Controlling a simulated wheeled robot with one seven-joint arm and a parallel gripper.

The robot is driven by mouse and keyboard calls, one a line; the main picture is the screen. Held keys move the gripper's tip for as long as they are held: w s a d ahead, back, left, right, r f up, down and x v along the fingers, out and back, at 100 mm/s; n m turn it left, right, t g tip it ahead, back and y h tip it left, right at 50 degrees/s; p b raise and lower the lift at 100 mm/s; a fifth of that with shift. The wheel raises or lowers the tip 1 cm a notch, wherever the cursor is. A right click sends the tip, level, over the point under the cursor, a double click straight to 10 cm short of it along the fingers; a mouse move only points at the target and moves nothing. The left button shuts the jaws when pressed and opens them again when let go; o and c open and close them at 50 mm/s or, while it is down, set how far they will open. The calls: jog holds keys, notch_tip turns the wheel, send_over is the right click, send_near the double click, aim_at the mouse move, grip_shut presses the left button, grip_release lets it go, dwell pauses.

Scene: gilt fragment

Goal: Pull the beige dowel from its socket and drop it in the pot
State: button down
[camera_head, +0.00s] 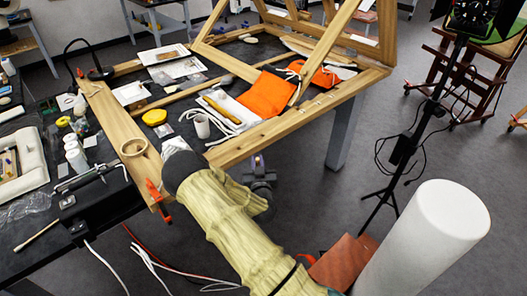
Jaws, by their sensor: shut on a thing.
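My arm, in a pale yellow sleeve, reaches up from the bottom to the near edge of the workbench. My gripper's fingertips cannot be made out; the arm's dark end cap and sleeve hide that region. A thin beige stick (37,235) lies at the bench's lower left; I cannot tell whether it is the dowel. No socket can be told apart. I cannot tell which one is the pot.
A wooden frame (325,52) stands over the bench's back right, beside an orange cloth (267,95). White bottles (76,158) and a yellow disc (154,117) are at left. A large white cylinder (425,240) and a black tripod stand (404,150) are at right.

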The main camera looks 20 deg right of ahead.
jog(key=s+a+f+n+y, duration=0.1)
jog(key=s+a+f+y, duration=0.1)
jog(key=f, duration=0.3)
jog(key=s+a+f+n+y, duration=0.1)
jog(key=s+a+f+y, duration=0.1)
jog(key=f, duration=0.3)
jog(key=shift+s+a+f+n, duration=0.35)
jog(key=shift+s+a, duration=0.3)
jog(key=shift+a, duration=0.25)
